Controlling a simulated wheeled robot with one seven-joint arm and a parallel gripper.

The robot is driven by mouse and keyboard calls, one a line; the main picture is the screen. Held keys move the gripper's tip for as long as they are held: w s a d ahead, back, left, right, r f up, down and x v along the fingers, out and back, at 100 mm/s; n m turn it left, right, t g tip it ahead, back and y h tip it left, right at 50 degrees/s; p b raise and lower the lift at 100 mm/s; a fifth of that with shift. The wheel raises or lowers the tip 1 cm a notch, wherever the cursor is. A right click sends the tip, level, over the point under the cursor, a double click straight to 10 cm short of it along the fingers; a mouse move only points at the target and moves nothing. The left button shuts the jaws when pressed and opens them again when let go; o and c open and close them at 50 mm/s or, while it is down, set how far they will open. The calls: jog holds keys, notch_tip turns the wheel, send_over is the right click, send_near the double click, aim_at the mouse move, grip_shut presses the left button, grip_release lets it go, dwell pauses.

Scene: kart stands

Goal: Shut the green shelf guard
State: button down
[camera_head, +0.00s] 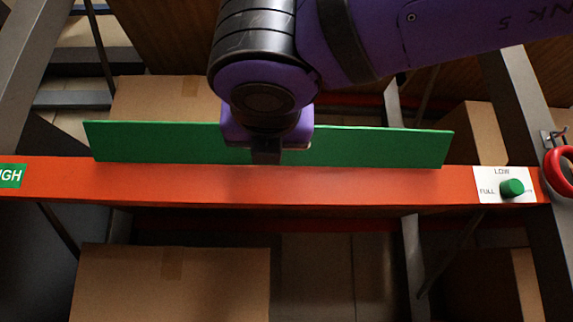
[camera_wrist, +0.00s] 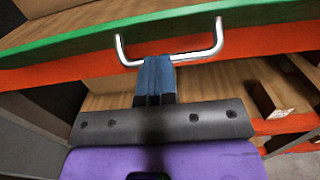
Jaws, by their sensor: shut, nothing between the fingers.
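The green shelf guard (camera_head: 380,146) is a long flat panel along the upper edge of the orange shelf beam (camera_head: 350,187) in the head view. I cannot tell from this view how far it is tilted. In the wrist view the guard (camera_wrist: 85,41) crosses the top, with a silver U-shaped handle (camera_wrist: 219,36) on it. My gripper (camera_head: 267,153) is in front of the guard's middle and hides part of it.
A white label with a green knob (camera_head: 512,187) sits at the beam's right end, beside a red ring-shaped part (camera_head: 560,170). A green sign (camera_head: 10,176) is at the left end. Cardboard boxes stand behind the guard (camera_head: 150,98) and below the beam (camera_head: 170,285). Grey posts flank both sides.

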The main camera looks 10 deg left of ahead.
jog(key=r+g, duration=0.2)
jog(key=w+r+g+h, duration=0.1)
jog(key=g, duration=0.1)
jog(key=shift+w+a+r+g, duration=0.15)
jog(key=shift+r+g, duration=0.15)
jog(key=shift+r, duration=0.1)
dwell(0.6)
jog(key=shift+w+a+r, duration=0.15)
jog(key=shift+w+r, duration=0.4)
jog(key=shift+r, duration=0.2)
dwell(0.7)
